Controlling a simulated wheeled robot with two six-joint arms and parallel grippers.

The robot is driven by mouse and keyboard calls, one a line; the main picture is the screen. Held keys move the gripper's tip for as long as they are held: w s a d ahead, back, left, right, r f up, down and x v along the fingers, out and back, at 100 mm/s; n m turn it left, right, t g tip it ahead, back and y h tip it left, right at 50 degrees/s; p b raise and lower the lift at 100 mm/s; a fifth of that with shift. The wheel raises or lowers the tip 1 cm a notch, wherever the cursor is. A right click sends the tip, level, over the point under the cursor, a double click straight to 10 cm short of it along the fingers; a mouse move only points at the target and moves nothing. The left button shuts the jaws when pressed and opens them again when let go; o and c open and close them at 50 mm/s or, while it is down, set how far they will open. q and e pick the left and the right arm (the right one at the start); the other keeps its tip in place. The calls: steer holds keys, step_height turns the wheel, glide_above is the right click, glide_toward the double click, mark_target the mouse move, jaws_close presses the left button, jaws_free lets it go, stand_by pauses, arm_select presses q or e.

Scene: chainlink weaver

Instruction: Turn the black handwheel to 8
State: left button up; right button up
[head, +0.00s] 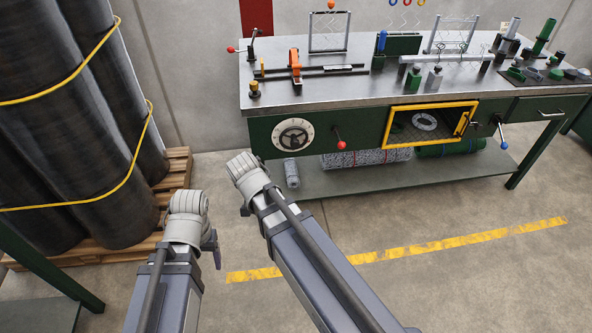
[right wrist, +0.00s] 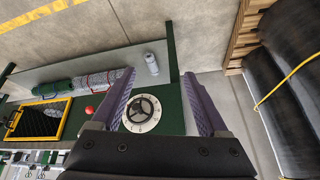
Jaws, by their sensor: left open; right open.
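The black handwheel (head: 294,134) sits on a round white dial on the green front of the workbench, at its left end. It also shows in the right wrist view (right wrist: 142,108), between my open right fingers (right wrist: 160,78), nearer the left one. The fingers hold nothing, and I cannot tell their distance to the wheel. The dial marks are too small to read, so the wheel's setting is unclear. In the head view my left gripper (head: 214,248) is largely hidden behind its arm at the lower left, well away from the wheel.
A red-knobbed lever (head: 338,140) is right of the dial. A yellow-framed mesh window (head: 430,125) and a blue-knobbed lever (head: 500,133) lie further right. Rolls lie on the lower shelf (head: 350,178). Large strapped black rolls (head: 70,110) stand on a pallet at left. The floor in front is clear.

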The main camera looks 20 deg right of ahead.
steer(key=w+d+f+m+t+b, duration=0.3)
steer(key=w+d+f+m+b, duration=0.2)
steer(key=w+b, duration=0.15)
steer(key=m+t+h+b, duration=0.2)
steer(key=m+t+b, duration=0.7)
steer(key=m+b, duration=0.85)
glide_toward(295, 145)
steer(key=w+n+b, duration=0.2)
steer(key=w, duration=0.1)
steer(key=w+f+n+b, duration=0.1)
steer(key=b, duration=0.1)
steer(key=shift+w+d, duration=0.35)
steer(key=shift+w, duration=0.05)
steer(key=shift+w+d+r+m+t+b, duration=0.2)
steer(key=shift+d+m+t+b, duration=0.1)
steer(key=shift+d+m+b, duration=0.2)
arm_select(q)
step_height(295, 145, down, 32)
steer(key=shift+r, duration=0.2)
arm_select(e)
steer(key=shift+n, duration=0.25)
steer(key=n, duration=0.4)
steer(key=shift+a+n, duration=0.1)
steer(key=shift+n, duration=0.8)
